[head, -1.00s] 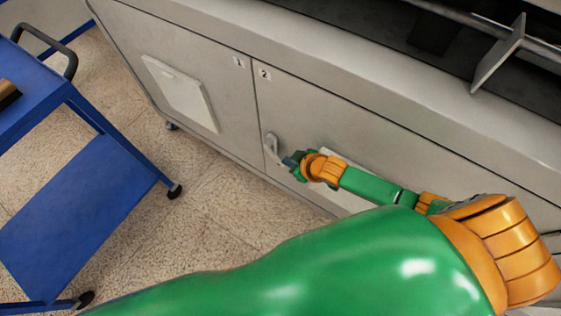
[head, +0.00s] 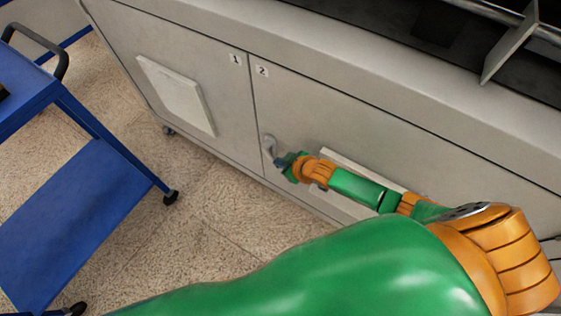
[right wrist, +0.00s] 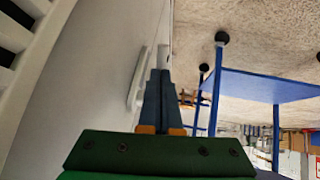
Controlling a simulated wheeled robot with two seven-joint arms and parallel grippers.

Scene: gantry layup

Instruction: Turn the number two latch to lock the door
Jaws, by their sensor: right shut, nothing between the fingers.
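The number two latch (head: 269,144) is a small grey handle on the grey cabinet door marked 2 (head: 300,115), near the seam with door 1. My right gripper (head: 280,161) is at the lower end of the latch, its fingers closed and empty. Whether they touch the latch is unclear. In the right wrist view, the closed dark fingers (right wrist: 159,78) point along the door face, and a pale piece (right wrist: 163,57), probably the latch, shows just past their tips. My left gripper is not in view.
Door 1 (head: 222,95) carries a raised pale panel (head: 178,95). Another pale panel (head: 338,160) on door 2 is partly behind my right arm. A blue cart (head: 75,195) stands at the left. Tiled floor between cart and cabinet is clear.

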